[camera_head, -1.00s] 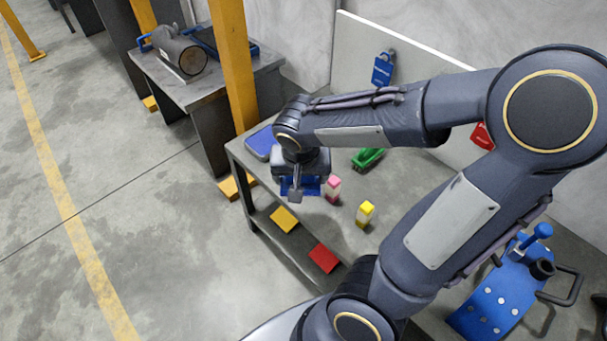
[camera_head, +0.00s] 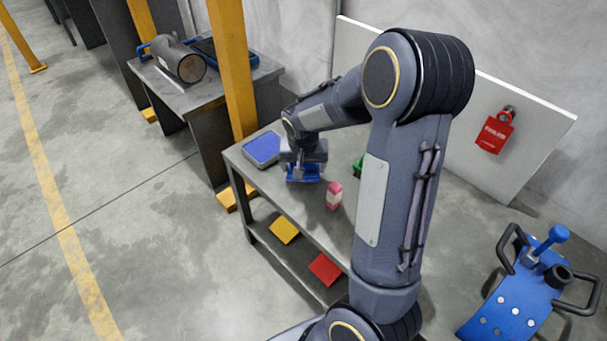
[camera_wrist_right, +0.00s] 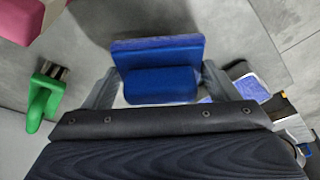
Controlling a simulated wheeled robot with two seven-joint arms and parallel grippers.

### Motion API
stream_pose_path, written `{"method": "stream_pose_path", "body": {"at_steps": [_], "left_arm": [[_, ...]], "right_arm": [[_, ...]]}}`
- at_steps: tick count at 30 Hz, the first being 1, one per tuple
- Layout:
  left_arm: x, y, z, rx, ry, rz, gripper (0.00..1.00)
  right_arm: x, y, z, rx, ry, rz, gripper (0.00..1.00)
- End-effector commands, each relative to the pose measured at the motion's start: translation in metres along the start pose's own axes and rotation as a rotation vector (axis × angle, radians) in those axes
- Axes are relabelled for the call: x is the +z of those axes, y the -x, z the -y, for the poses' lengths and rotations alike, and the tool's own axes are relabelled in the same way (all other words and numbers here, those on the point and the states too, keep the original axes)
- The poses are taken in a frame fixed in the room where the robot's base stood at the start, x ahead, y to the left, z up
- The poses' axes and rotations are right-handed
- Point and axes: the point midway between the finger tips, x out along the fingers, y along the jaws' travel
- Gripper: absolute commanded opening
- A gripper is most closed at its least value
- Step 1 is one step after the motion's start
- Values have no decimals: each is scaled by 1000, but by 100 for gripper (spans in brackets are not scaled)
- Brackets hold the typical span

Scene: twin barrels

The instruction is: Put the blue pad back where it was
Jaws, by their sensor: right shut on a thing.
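My right gripper (camera_head: 303,174) is shut on the blue pad (camera_head: 305,169), over the workbench. In the right wrist view the blue pad (camera_wrist_right: 158,72) sits between the two fingers of my right gripper (camera_wrist_right: 160,85), with a raised block on its near side. I cannot tell whether the pad touches the bench. A grey tray with a blue surface (camera_head: 262,148) lies at the bench's far left corner, just left of the gripper. My left gripper is not in view.
A pink and cream block (camera_head: 334,196) stands near the gripper. A green object (camera_head: 358,167) is partly hidden by my arm. Yellow (camera_head: 284,230) and red (camera_head: 325,268) pieces lie on the lower shelf. A red tag (camera_head: 494,134) hangs on the white board (camera_head: 545,115).

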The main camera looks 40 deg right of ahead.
Motion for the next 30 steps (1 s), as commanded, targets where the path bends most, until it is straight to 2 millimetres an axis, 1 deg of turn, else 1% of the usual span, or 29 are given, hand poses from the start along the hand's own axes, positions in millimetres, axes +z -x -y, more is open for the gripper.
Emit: {"method": "stream_pose_path", "body": {"at_steps": [1,3,5,13,17,18,21,22,28,30], "left_arm": [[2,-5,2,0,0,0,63],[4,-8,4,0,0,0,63],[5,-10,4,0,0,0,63],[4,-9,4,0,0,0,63],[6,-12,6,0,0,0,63],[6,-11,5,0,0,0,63],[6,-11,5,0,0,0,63],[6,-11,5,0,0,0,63],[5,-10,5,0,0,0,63],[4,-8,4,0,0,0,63]], "right_arm": [[4,-12,0,3,1,4,60],[7,-23,0,3,2,4,60],[9,-29,0,2,2,3,60],[9,-29,0,1,1,1,60],[10,-34,0,1,1,1,60],[10,-32,0,1,1,1,85],[10,-32,0,1,1,1,98],[10,-32,0,1,1,1,100],[10,-31,0,1,1,1,100],[9,-28,0,1,1,1,100]]}}
